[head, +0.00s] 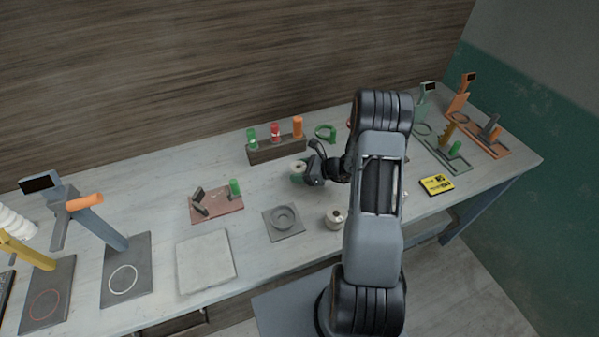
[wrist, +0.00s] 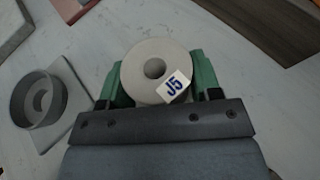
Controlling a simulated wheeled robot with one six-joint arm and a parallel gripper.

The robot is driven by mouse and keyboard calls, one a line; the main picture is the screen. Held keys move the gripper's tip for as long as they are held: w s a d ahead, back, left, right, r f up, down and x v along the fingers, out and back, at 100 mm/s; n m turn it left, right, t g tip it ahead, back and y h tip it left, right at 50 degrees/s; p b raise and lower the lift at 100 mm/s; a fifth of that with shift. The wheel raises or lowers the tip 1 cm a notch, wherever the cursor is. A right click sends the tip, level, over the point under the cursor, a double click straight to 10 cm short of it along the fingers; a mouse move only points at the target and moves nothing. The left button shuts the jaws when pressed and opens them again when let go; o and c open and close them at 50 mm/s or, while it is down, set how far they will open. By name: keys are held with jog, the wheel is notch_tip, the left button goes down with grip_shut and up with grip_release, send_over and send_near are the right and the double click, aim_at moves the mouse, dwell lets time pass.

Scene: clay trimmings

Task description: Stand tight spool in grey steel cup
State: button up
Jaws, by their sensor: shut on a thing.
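In the head view my gripper (head: 305,172) holds this spool (head: 297,166) above the table, in front of the dark wooden rack. The grey cup (head: 283,218), a low round ring on a square plate, is to the front-left of the gripper. It also shows at the left of the wrist view (wrist: 58,101), apart from the spool and with nothing visible standing in it.
Another pale spool (head: 335,218) stands right of the cup. The wooden rack (head: 277,151) holds green, red and orange cylinders. A pinkish stand (head: 216,205) and a pale square slab (head: 206,261) lie to the left. A yellow device (head: 437,185) lies right of my arm.

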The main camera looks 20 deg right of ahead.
jog(key=shift+f, duration=0.6)
jog(key=shift+f, duration=0.1)
jog(key=shift+f, duration=0.15)
jog(key=o, duration=1.1)
